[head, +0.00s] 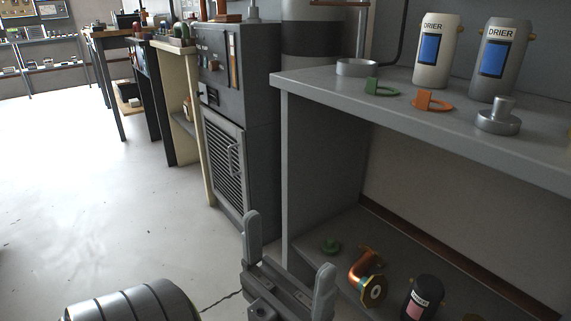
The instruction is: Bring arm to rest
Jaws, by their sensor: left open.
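My left gripper (287,258) shows at the bottom middle of the head view. Its two grey fingers stand wide apart with nothing between them. It is in front of the left end of the grey shelf unit, and I see no contact with it. A part of my arm shows at the bottom left. My right gripper is not in view.
A grey shelf unit (420,130) fills the right, with two drier canisters (431,75) (497,85) on top. A copper elbow (367,272) and a dark canister (424,298) stand on its lower shelf. A grey cabinet (226,165) stands behind. Open floor (90,190) lies left.

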